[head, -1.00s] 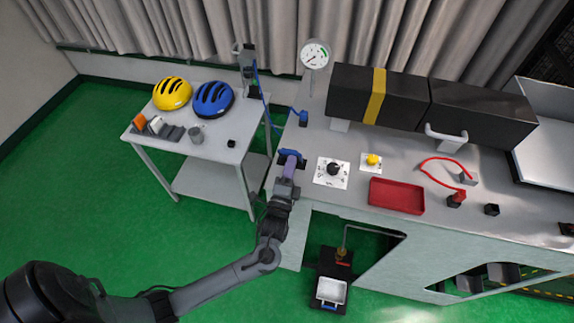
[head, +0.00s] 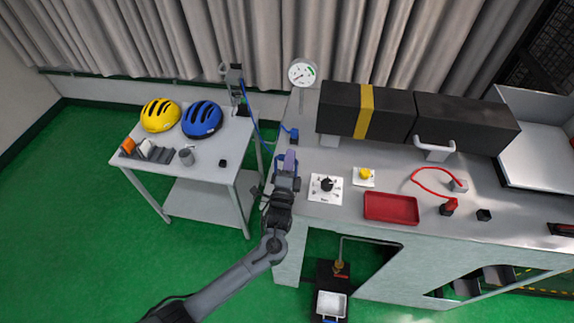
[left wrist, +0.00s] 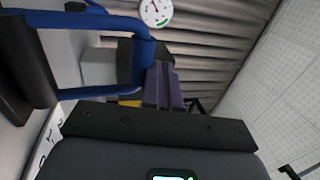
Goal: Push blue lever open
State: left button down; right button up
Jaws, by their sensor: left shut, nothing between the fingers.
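The blue lever (head: 278,162) is on the left end of the grey bench, left of the black dial. In the left wrist view the lever (left wrist: 92,22) is a thick blue bent bar with a dark mount at the left. My left gripper (head: 291,159) has purple fingers, which are shut and empty. They are close beside the lever's bar; in the left wrist view the fingers (left wrist: 163,86) appear just right of the bar's lower end. I cannot tell whether they touch it. My gripper and wrist partly hide the lever in the head view. My right gripper is not in view.
The black dial (head: 326,186), yellow button (head: 365,175) and red tray (head: 391,208) are right of my gripper. A round gauge (head: 302,73) and a black box with a yellow band (head: 366,112) stand behind. A side table with yellow (head: 160,115) and blue helmets (head: 202,119) is left.

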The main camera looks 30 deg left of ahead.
pick_arm(q)
jog(key=shift+w+a, duration=0.2)
jog(key=shift+w, duration=0.5)
dwell(0.5)
jog(key=shift+r, duration=0.1)
dwell(0.4)
jog(key=shift+s+d+r+p, duration=0.1)
jog(key=shift+s+r+p, duration=0.35)
jog(key=shift+p, duration=0.2)
jog(key=s+d+r+p, duration=0.1)
jog(key=s+d+r, duration=0.2)
jog(key=s+r, duration=0.4)
jog(key=shift+s, duration=1.45)
